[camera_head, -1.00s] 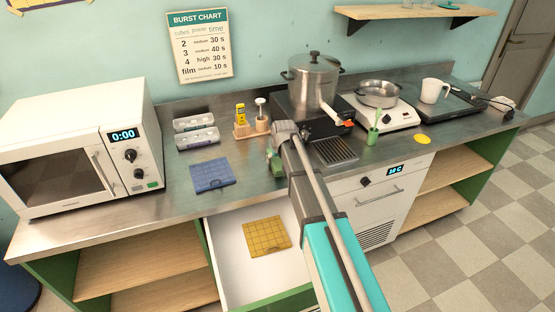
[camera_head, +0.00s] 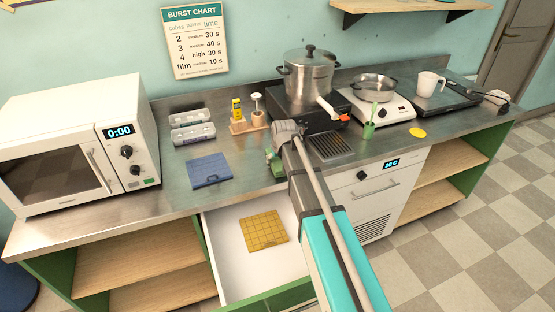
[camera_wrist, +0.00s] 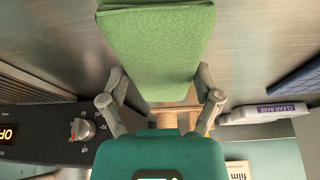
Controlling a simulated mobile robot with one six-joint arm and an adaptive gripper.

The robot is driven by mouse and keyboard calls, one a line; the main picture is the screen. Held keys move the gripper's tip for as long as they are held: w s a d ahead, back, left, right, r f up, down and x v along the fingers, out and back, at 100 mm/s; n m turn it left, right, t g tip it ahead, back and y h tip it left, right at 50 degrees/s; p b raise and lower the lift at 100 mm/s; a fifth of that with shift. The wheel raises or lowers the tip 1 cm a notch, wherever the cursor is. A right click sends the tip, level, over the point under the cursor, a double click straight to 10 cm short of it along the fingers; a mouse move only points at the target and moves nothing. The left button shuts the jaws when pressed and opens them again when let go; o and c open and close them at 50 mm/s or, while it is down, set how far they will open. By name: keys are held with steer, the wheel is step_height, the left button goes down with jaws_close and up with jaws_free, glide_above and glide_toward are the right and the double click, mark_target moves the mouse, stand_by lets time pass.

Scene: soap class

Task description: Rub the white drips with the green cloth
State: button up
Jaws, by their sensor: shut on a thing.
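The green cloth (camera_wrist: 155,45) is a thick, folded pad and fills the top middle of the wrist view. My gripper (camera_wrist: 160,78) is shut on it, with one finger at each side. In the head view the cloth (camera_head: 275,163) shows as a small green patch beside my gripper (camera_head: 280,150), low over the steel counter in front of the black hot plate. I cannot tell whether the cloth touches the counter. I cannot make out white drips in either view; my arm and the cloth hide part of the counter.
The black hot plate (camera_head: 290,112) carries a large pot (camera_head: 308,75). A blue mat (camera_head: 209,170) lies left of my gripper, and a wooden holder (camera_head: 249,127) stands behind. Below, an open drawer (camera_head: 228,268) holds a yellow mat (camera_head: 263,231).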

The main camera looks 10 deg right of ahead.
mark_target(281, 165)
steer(key=shift+s, duration=0.15)
steer(key=shift+s+d+f, duration=0.1)
steer(key=shift+s+d, duration=0.15)
steer(key=shift+s, duration=0.65)
steer(key=shift+s+d+f, duration=0.1)
steer(key=shift+s+d, duration=0.15)
steer(key=shift+s, duration=0.6)
steer(key=shift+r, duration=0.1)
steer(key=shift+w, duration=0.1)
steer(key=shift+w+a, duration=0.25)
steer(key=shift+w, duration=0.65)
steer(key=shift+w+a, duration=0.25)
steer(key=shift+w, duration=0.6)
steer(key=shift+w, duration=0.1)
steer(key=shift+w+a, duration=0.25)
steer(key=shift+w, duration=0.65)
steer(key=shift+w+a, duration=0.25)
steer(key=shift+w, duration=0.6)
steer(key=shift+b, duration=0.3)
steer(key=shift+s, duration=0.15)
